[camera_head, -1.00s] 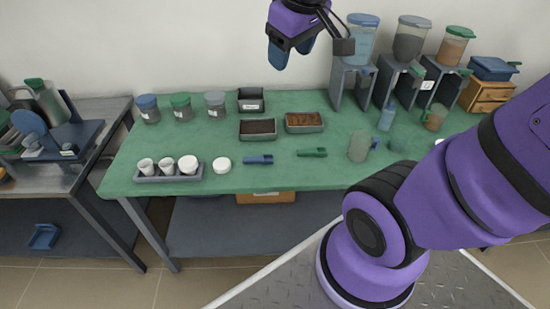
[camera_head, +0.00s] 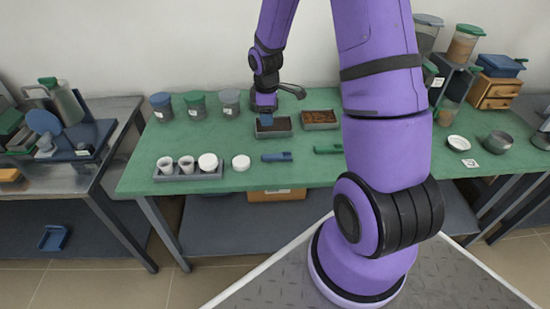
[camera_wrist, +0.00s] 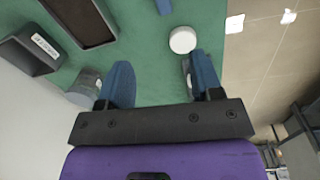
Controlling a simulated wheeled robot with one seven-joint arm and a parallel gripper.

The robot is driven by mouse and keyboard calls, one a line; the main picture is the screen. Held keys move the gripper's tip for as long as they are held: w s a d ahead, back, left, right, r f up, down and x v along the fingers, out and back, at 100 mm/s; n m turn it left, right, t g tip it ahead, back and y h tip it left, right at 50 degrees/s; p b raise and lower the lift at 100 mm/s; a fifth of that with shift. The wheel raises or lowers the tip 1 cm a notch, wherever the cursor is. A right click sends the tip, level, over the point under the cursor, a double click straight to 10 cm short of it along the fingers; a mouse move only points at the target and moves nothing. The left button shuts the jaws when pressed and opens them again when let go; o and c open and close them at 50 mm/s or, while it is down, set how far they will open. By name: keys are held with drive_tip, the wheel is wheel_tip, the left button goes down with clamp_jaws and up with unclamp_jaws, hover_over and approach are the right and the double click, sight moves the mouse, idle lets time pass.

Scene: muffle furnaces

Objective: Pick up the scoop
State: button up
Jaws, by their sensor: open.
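Two scoops lie on the green table, and the task does not say which one. The blue scoop (camera_head: 277,157) lies right of a round white lid; the green scoop (camera_head: 328,149) lies further right, partly close behind my arm. My gripper (camera_head: 265,112) is above the table at the back, over the dark-filled tray, behind the blue scoop. In the wrist view my gripper (camera_wrist: 162,82) is open, its blue fingers apart with nothing between them. A small blue piece (camera_wrist: 163,6), probably the blue scoop, shows at the top edge there.
A dark-filled tray (camera_head: 262,133) and a brown-filled tray (camera_head: 320,126) stand behind the scoops. The white lid (camera_head: 241,162) and a rack of white cups (camera_head: 188,176) are to the left. Lidded jars (camera_head: 195,107) stand at back left. My arm hides part of the table's right side.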

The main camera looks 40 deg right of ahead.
drive_tip(key=n, duration=0.1)
approach(272, 156)
drive_tip(key=shift+g+y, duration=0.3)
drive_tip(key=shift+w+d+f, duration=0.1)
drive_tip(key=shift+f, duration=1.45)
drive_tip(key=shift+w+d+f, duration=0.15)
drive_tip(key=shift+f, duration=1.35)
drive_tip(key=shift+w+d+f, duration=0.1)
drive_tip(key=shift+f, duration=1.45)
drive_tip(key=c, duration=1)
